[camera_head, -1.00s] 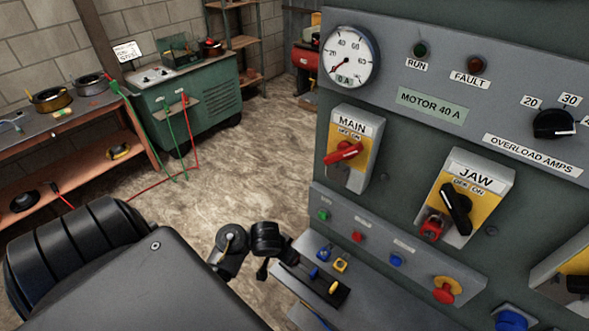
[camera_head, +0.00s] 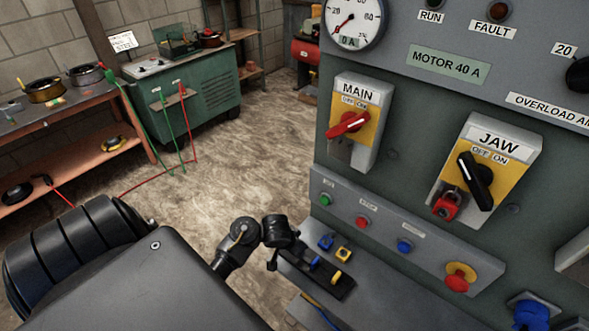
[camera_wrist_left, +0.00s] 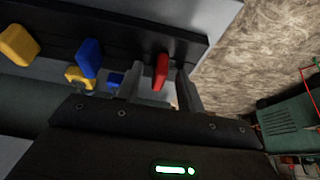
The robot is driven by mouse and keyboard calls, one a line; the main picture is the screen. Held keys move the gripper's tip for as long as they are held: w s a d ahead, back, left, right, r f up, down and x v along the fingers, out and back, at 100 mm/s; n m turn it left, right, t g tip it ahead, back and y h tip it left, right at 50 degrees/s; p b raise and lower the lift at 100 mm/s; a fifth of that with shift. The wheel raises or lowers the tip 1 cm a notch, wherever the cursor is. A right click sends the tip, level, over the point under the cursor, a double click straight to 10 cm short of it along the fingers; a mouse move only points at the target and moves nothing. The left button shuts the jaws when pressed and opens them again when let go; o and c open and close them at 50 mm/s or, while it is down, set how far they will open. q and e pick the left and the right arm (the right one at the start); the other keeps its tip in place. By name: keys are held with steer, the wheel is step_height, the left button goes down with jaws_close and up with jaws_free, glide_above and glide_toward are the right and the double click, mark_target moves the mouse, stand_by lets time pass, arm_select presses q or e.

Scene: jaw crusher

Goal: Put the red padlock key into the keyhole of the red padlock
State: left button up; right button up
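The red padlock (camera_head: 446,206) hangs at the lower left of the JAW switch (camera_head: 481,180) on the panel. The red key (camera_wrist_left: 161,71) stands in a black rack (camera_wrist_left: 135,38), which also shows in the head view (camera_head: 343,291). My left gripper (camera_head: 273,262) is at the rack's left end. In the left wrist view its two fingers (camera_wrist_left: 158,78) are apart, one on each side of the red key's head; contact is not clear. The gripper hides the red key in the head view. My right gripper is out of view.
A blue key (camera_head: 316,262) and a yellow key (camera_head: 336,279) stand in the same rack. A blue padlock (camera_head: 326,241) and a yellow padlock (camera_head: 343,254) lie behind it on the shelf. The panel rises behind; open floor (camera_head: 240,170) lies left.

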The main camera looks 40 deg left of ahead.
arm_select(q)
steer(key=shift+c, duration=0.5)
jaws_close()
step_height(320, 180, up, 10)
steer(key=p, duration=0.7)
steer(key=shift+p, duration=0.4)
